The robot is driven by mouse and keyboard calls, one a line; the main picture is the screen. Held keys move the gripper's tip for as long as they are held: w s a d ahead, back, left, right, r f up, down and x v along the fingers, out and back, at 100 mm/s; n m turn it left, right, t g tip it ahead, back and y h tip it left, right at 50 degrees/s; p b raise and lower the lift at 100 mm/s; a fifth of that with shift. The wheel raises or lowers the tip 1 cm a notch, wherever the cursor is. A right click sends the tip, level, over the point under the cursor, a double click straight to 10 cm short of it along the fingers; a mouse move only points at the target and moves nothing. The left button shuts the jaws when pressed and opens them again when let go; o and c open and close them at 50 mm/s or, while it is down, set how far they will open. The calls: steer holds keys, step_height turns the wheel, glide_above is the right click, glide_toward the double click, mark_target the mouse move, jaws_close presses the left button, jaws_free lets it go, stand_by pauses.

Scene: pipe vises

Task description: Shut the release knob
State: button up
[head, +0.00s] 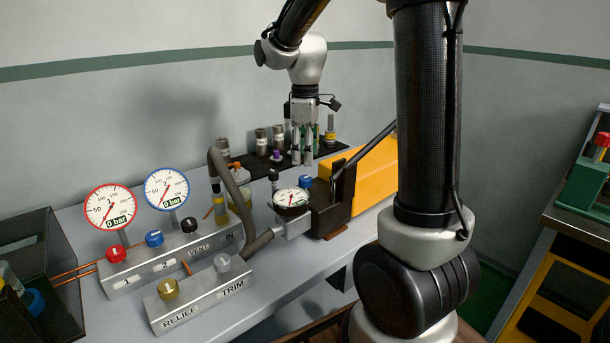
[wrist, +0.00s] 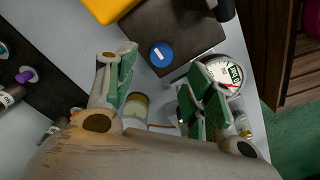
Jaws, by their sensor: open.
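A blue knob (head: 305,181) with a white mark, which I take to be the release knob, sits on the dark block of the yellow-bodied hand pump (head: 376,172). In the wrist view the blue knob (wrist: 162,54) shows beyond and between my fingertips, its white line slanting. My gripper (head: 303,158) hangs fingers down above and behind the pump, apart from the knob. Its green-padded fingers also show in the wrist view (wrist: 160,85), spread with nothing between them. A small round gauge (head: 291,198) sits beside the knob; it also shows in the wrist view (wrist: 224,73), partly behind a finger.
The pump's black lever (head: 370,150) slants up right of the knob. A dark rack (head: 262,163) with several fittings stands behind. A manifold (head: 172,258) with red, blue and black knobs and two dial gauges is at left. A RELIEF/TRIM block (head: 205,296) is in front.

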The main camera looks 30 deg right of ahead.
mark_target(305, 178)
step_height(305, 178, down, 7)
steer(key=shift+s+r, duration=0.1)
stand_by(0.3)
steer(key=c, duration=1)
